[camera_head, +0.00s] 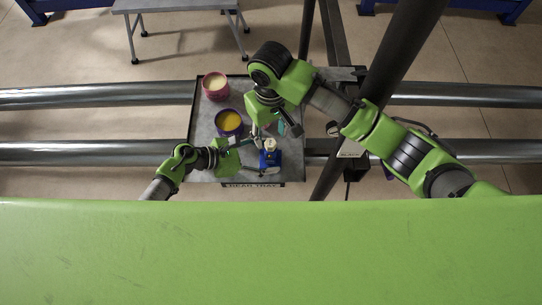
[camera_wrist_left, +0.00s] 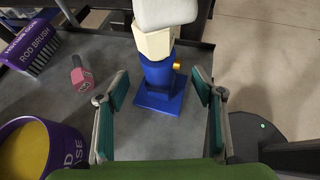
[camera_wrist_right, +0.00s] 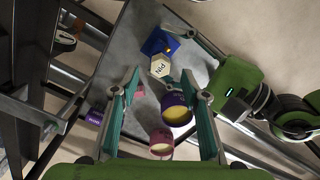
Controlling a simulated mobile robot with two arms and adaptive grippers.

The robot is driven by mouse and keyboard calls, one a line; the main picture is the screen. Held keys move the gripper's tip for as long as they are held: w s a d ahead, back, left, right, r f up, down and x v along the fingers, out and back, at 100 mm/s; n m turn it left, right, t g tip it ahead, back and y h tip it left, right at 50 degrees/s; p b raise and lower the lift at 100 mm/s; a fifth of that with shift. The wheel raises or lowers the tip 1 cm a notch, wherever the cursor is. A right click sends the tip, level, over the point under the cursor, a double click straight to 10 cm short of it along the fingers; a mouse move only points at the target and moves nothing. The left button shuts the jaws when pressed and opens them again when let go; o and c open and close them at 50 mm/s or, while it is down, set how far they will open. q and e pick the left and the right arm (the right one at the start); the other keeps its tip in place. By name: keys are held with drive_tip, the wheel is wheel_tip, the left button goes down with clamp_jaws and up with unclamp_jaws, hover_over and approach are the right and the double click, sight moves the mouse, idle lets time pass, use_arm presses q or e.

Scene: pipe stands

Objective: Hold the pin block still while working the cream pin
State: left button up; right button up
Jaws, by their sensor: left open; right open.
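The pin block (camera_head: 271,160) is blue and stands upright on the grey tray. The cream pin (camera_head: 270,144) stands in its top. In the left wrist view the block (camera_wrist_left: 160,84) shows a brass knob on its side, with the pin (camera_wrist_left: 155,42) above. My left gripper (camera_wrist_left: 162,84) is open, fingers pointing at the block from the near side, not closed on it. My right gripper (camera_wrist_right: 162,80) is open and empty above the tray. In the right wrist view the pin's hexagonal top (camera_wrist_right: 160,68), marked PIN, and the blue block (camera_wrist_right: 158,43) lie beyond its fingertips.
A purple tub (camera_head: 229,123) of yellow grease and a pink tub (camera_head: 215,87) of cream stuff stand on the tray (camera_head: 205,130). Metal pipes (camera_head: 100,151) run past the tray.

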sight(270, 143)
use_arm(q)
drive_tip(key=shift+d+f, duration=0.1)
drive_tip(key=shift+d, duration=0.05)
clamp_jaws()
drive_tip(key=shift+f, duration=0.15)
use_arm(e)
drive_tip(key=shift+f, duration=0.15)
idle(0.3)
use_arm(q)
drive_tip(key=c, duration=1.6)
unclamp_jaws()
drive_tip(key=shift+f, duration=0.1)
drive_tip(key=shift+c, duration=0.2)
drive_tip(key=shift+s, duration=0.1)
clamp_jaws()
use_arm(e)
drive_tip(key=shift+a, duration=0.1)
drive_tip(key=shift+c, duration=0.5)
drive_tip(key=shift+f, duration=0.2)
drive_tip(key=shift+f, duration=1.6)
